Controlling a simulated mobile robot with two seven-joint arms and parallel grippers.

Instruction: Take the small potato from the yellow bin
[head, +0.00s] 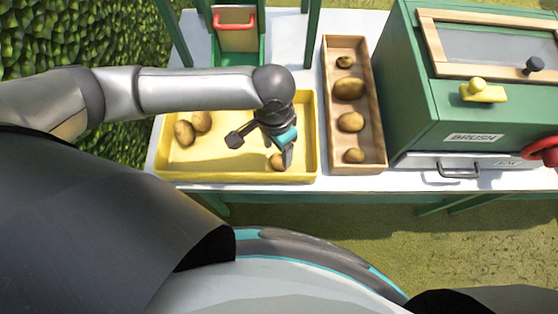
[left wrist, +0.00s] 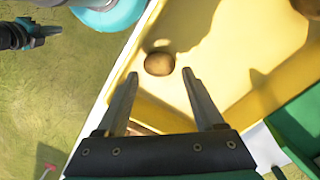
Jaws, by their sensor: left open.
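The yellow bin (head: 308,125) stands on the white table. The small potato (head: 277,161) lies in its front right part, partly hidden by my left gripper (head: 287,155). In the left wrist view the small potato (left wrist: 159,64) shows just beyond and between the fingertips of my open left gripper (left wrist: 160,75), with nothing held. Two larger potatoes, one in front (head: 183,133) and one behind (head: 202,121), lie at the bin's left. My right gripper (left wrist: 30,36) shows at the upper left of the left wrist view, off the table over the grass; its jaw state is unclear.
A wooden tray (head: 376,130) with several potatoes stands right of the bin. Further right is a green machine (head: 425,120) labelled BRUSH, with a yellow knob (head: 483,92) and a drawer. A green stand with a red handle (head: 234,20) is behind the bin.

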